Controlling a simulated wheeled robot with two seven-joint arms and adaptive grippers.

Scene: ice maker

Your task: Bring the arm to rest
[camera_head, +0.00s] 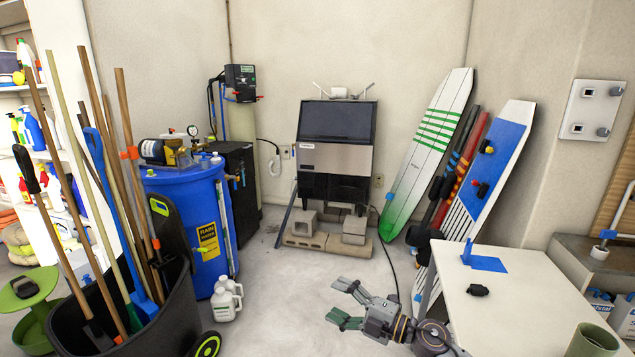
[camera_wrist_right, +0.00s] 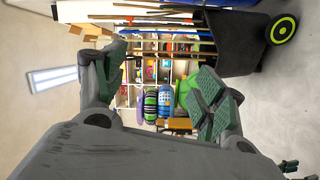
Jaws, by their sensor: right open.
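My right gripper (camera_head: 347,302) is at the bottom centre of the head view, over the bare floor and left of the white table. Its jaws point left and stand apart with nothing between them. In the right wrist view my right gripper (camera_wrist_right: 165,90) shows its two green-padded fingers wide apart, with only distant shelves seen through the gap. The ice maker (camera_head: 336,150) stands against the back wall on concrete blocks, well beyond the gripper, its dark upper front above a steel panel. My left gripper does not show in the head view.
The white table (camera_head: 530,305) at right bears a small black object (camera_head: 478,290). A blue rain barrel (camera_head: 190,225) and a black bin (camera_head: 130,310) of long-handled tools stand left. White jugs (camera_head: 226,300) sit on the floor. Boards (camera_head: 435,140) lean at the back. The middle floor is clear.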

